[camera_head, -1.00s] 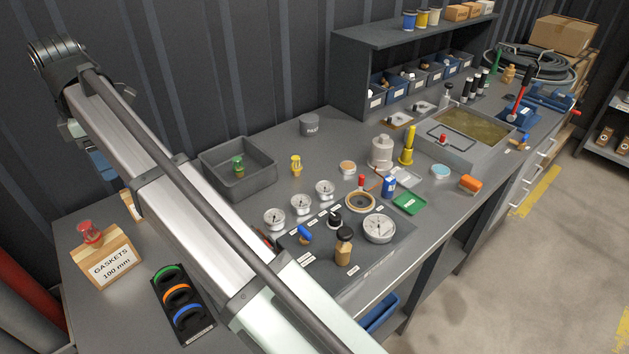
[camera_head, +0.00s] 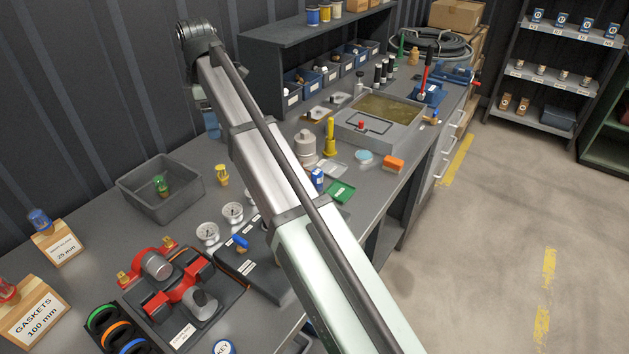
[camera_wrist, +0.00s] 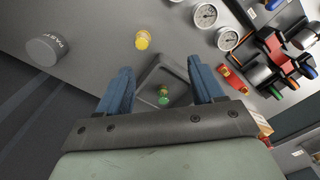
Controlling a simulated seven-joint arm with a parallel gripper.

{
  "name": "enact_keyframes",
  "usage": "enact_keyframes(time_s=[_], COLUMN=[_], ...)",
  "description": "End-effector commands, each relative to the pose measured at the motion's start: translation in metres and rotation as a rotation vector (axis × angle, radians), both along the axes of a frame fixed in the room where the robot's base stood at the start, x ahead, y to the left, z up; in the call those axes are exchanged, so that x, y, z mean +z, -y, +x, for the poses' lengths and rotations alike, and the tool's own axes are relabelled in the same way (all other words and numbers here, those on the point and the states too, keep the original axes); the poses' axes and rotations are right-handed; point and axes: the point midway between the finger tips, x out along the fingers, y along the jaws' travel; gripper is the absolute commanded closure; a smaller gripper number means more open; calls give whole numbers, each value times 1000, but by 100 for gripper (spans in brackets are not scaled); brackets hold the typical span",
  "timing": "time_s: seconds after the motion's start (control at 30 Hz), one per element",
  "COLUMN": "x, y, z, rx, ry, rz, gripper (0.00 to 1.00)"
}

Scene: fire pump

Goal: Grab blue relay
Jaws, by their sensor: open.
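The blue relay (camera_head: 39,220), a small clear-blue capped piece, stands on a wooden block labelled 25 mm (camera_head: 59,247) at the left of the bench in the head view. I cannot make it out in the wrist view. My gripper (camera_wrist: 160,88) is open and empty, its blue fingers apart above the bench near the grey bin (camera_wrist: 150,76). In the head view my gripper (camera_head: 211,122) is partly hidden by my arm, at the back of the bench, well right of the blue relay.
A green relay (camera_head: 161,186) stands in the grey bin (camera_head: 130,201). A yellow relay (camera_head: 222,175) stands right of the bin. A red relay (camera_head: 7,291) sits on the 100 mm block (camera_head: 32,312) at the left edge. A red valve assembly (camera_head: 170,290) lies in front.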

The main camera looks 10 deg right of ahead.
Motion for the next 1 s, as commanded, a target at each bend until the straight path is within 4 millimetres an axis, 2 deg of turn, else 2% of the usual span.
enact_keyframes(time_s=[0.03,0.2,0.4,0.6,0.77,0.83,0.9,1.0], x=[-3,-12,-24,-35,-45,-52,-61,-64], y=[24,95,178,242,279,290,282,275], z=[5,17,19,11,-3,-15,-31,-37], rx=[-33,-131,-242,-317,-349,-343,-285,-195], ry=[-3,-10,-16,-21,-22,-22,-16,-1], rz=[1,7,19,38,56,73,100,137], gripper=[33,33,33,33,33,33,33,33])
